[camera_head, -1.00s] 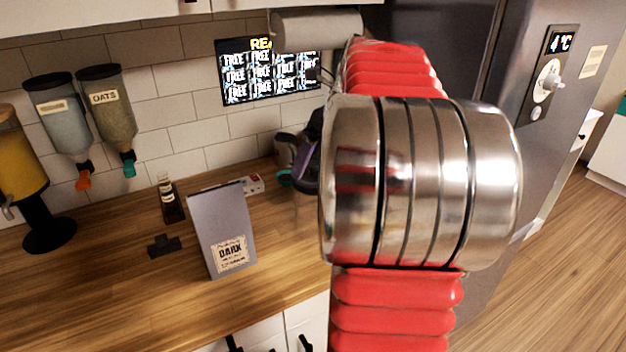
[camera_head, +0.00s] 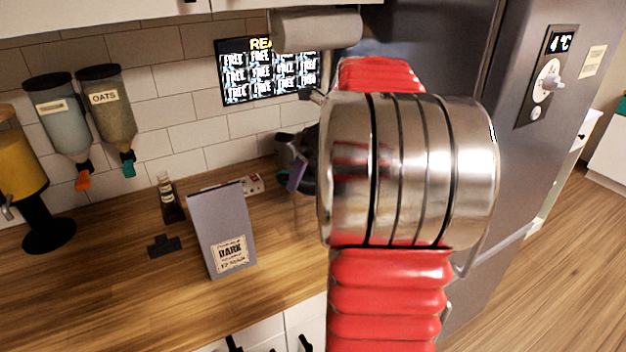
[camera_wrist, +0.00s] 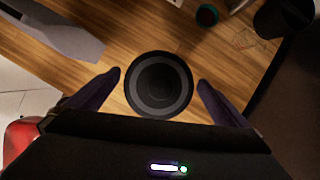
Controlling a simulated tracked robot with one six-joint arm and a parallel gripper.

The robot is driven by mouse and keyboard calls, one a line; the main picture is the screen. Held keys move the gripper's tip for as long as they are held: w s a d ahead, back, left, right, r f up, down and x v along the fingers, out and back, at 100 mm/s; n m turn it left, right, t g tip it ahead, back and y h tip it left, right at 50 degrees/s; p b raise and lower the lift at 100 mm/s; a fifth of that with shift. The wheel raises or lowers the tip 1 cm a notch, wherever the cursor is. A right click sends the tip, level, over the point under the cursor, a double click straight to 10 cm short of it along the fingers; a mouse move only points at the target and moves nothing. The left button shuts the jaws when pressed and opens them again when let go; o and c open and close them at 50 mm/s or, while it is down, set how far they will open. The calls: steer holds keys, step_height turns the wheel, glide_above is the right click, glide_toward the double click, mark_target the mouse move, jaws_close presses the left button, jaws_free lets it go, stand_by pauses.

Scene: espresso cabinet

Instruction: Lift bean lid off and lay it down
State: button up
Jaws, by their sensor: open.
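A round dark lid (camera_wrist: 158,86) with concentric rings, which I take for the bean lid, shows from above in the wrist view. It lies between the two dark purple fingers of my gripper (camera_wrist: 157,82). The fingers are open, with wood showing between each one and the lid. How far above the lid they are is hard to tell. In the head view, my red and steel arm hides the lid, and only a purple bit of my gripper (camera_head: 299,172) shows left of the arm.
A grey bag marked DARK (camera_head: 224,232) stands on the wooden counter (camera_head: 120,290), and it also shows in the wrist view (camera_wrist: 55,32). A small dark bottle (camera_head: 170,198) is behind it. Dispensers (camera_head: 112,115) hang on the tiled wall. A dark container (camera_wrist: 284,14) is at the wrist view's top right.

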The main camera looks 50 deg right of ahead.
steer(key=shift+c, duration=0.5)
steer(key=c, duration=0.9)
step_height(320, 180, up, 10)
stand_by(0.4)
